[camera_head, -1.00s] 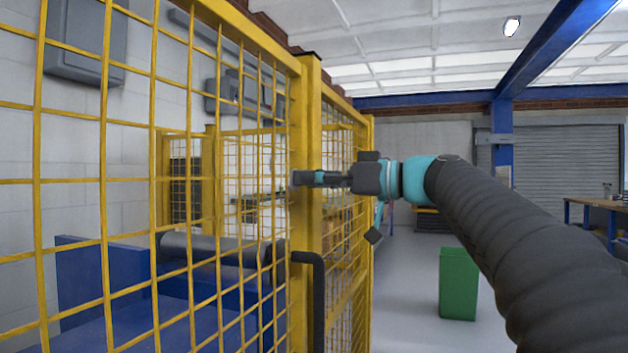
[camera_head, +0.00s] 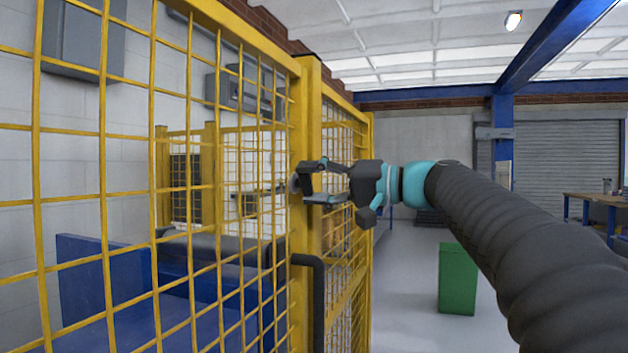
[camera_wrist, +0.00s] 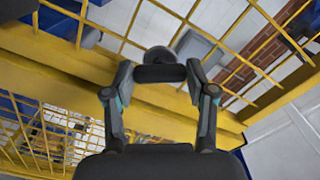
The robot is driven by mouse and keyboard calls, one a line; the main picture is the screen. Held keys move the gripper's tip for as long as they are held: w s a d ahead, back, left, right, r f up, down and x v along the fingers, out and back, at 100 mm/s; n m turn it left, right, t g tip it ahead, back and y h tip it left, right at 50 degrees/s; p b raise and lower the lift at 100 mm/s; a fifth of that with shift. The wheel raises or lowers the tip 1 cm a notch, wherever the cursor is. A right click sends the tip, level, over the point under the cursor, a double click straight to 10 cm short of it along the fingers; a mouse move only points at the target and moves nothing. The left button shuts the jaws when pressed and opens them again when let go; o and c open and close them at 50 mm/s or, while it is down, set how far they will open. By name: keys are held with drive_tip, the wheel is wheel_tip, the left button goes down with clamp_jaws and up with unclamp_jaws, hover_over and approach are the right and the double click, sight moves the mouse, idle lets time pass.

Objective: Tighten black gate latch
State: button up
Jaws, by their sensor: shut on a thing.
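The black gate latch (camera_head: 296,184) sits on the yellow gate post (camera_head: 307,120), above a black bent handle (camera_head: 316,262). In the wrist view the latch (camera_wrist: 160,73) is a dark bar in front of a round grey base. My gripper (camera_head: 312,182) is at the latch, its two fingers one above the other in the head view. In the wrist view my gripper (camera_wrist: 158,94) has a finger on each side of the bar and is shut on it. The fingers partly hide the latch in the head view.
Yellow mesh fencing (camera_head: 125,180) fills the left, with blue machinery (camera_head: 110,270) and a grey roller behind it. A green bin (camera_head: 458,279) stands on the floor to the right, below my arm. A workbench (camera_head: 595,205) is at the far right. The grey floor between is open.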

drive_tip(key=m, duration=0.5)
drive_tip(key=shift+m, duration=0.3)
idle(0.4)
drive_tip(key=o, duration=1.2)
drive_tip(key=shift+c, duration=0.2)
drive_tip(key=v, duration=1.2)
drive_tip(key=shift+w, duration=0.1)
